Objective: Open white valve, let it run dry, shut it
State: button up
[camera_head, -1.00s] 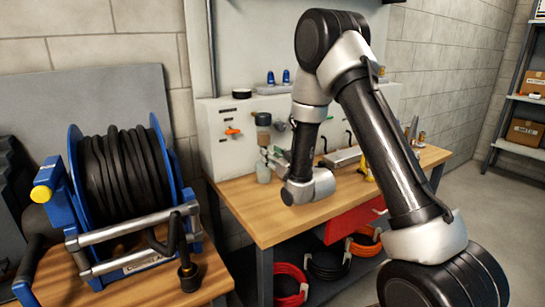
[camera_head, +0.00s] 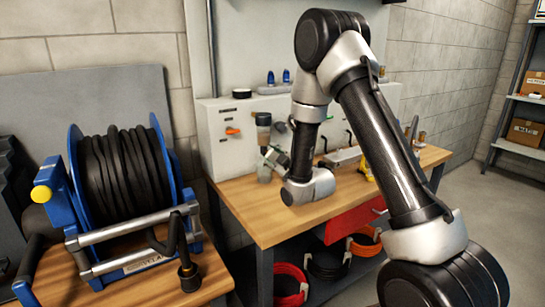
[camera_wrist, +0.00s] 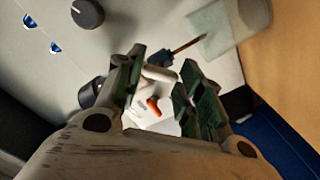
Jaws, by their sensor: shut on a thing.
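The white valve's pale handle (camera_wrist: 158,74) shows between the green-padded fingers of my gripper (camera_wrist: 160,92) in the wrist view. My gripper is shut on it; the fingers hide part of it and its exact angle is hard to read. In the head view my gripper (camera_head: 275,157) is at the panel front, beside the filter unit (camera_head: 263,120), and the valve itself is too small to make out there. A cloudy, see-through cup (camera_head: 264,172) is just below the gripper; it also shows at the upper right of the wrist view (camera_wrist: 237,28). I cannot tell any liquid in it.
An orange lever (camera_head: 232,130) sits on the light panel (camera_head: 222,153); an orange handle (camera_wrist: 153,106) shows beyond my fingers. A dark knob (camera_wrist: 88,12) is at upper left. A blue hose reel (camera_head: 120,190) stands left. The bench front (camera_head: 270,222) is clear.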

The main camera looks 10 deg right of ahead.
jog(key=n, duration=0.4)
jog(key=shift+n, duration=0.3)
jog(key=n, duration=0.4)
jog(key=shift+f, duration=0.1)
jog(key=shift+n, duration=0.3)
jog(key=o, duration=1)
jog(key=shift+s, duration=0.15)
jog(key=v, duration=0.7)
jog(key=shift+s, duration=0.1)
